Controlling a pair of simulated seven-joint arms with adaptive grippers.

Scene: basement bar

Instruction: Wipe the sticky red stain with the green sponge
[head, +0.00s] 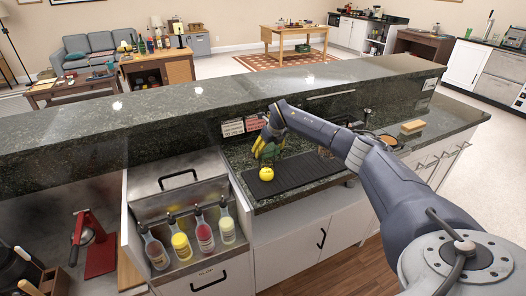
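My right arm reaches in from the right over the bar counter (240,158). Its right gripper (270,136) points down near the raised ledge, small and partly hidden by its own wrist; whether its fingers are open or shut is unclear. A yellow-green shape (267,151) shows right by the gripper; I cannot tell whether it is fruit, and whether the gripper touches it is unclear. I cannot make out a green sponge or a red stain for certain. A tan, sponge-like block (412,126) lies at the right of the counter. My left gripper is not in view.
Several squeeze bottles (205,235) stand in a well at the front left. The raised granite ledge (180,112) runs behind.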

